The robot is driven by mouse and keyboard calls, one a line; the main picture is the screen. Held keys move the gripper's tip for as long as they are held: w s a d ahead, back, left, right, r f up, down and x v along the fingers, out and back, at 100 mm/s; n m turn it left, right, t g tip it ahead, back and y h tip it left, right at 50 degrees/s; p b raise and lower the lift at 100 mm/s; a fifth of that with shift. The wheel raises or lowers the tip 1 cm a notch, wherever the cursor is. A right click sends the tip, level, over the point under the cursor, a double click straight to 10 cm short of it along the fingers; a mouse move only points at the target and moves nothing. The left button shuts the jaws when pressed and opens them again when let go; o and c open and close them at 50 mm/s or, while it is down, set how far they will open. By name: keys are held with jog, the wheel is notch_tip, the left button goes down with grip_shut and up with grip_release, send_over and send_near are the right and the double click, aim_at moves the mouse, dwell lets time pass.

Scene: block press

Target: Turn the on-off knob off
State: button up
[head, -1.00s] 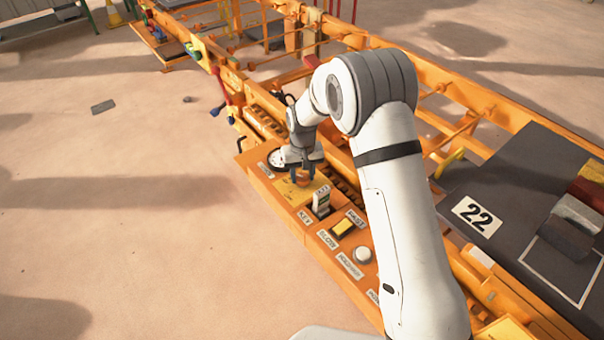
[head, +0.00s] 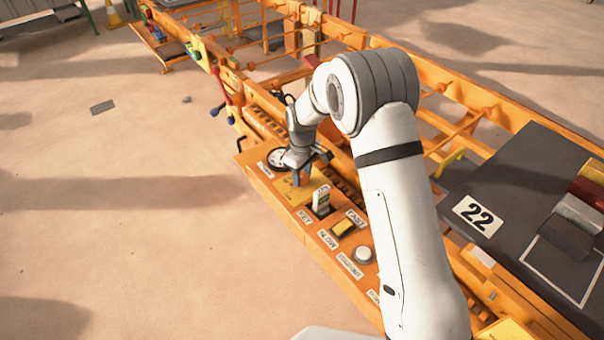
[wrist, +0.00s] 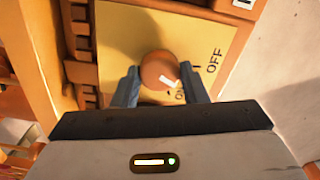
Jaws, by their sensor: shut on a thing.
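The on-off knob (wrist: 158,67) is round and orange-brown with a white mark. It sits on a yellow plate (wrist: 120,25) printed ON and OFF. The white mark is on the knob's lower right, on the side of the ON and OFF prints; I cannot tell exactly which it points at. My gripper (wrist: 165,88) is shut on the knob, one blue-grey finger on each side. In the head view my gripper (head: 301,178) is down at the yellow plate (head: 290,188), and its fingers hide the knob.
On the orange panel nearby are a white-topped key switch (head: 321,198), a yellow rocker switch (head: 342,227) and a white button (head: 362,255). A dark board marked 22 (head: 477,215) lies to the right.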

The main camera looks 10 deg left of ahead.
aim_at(302, 176)
jog(key=n, duration=0.5)
jog(key=shift+n, duration=0.4)
dwell(0.4)
jog(key=o, duration=1)
jog(key=shift+r, duration=3.9)
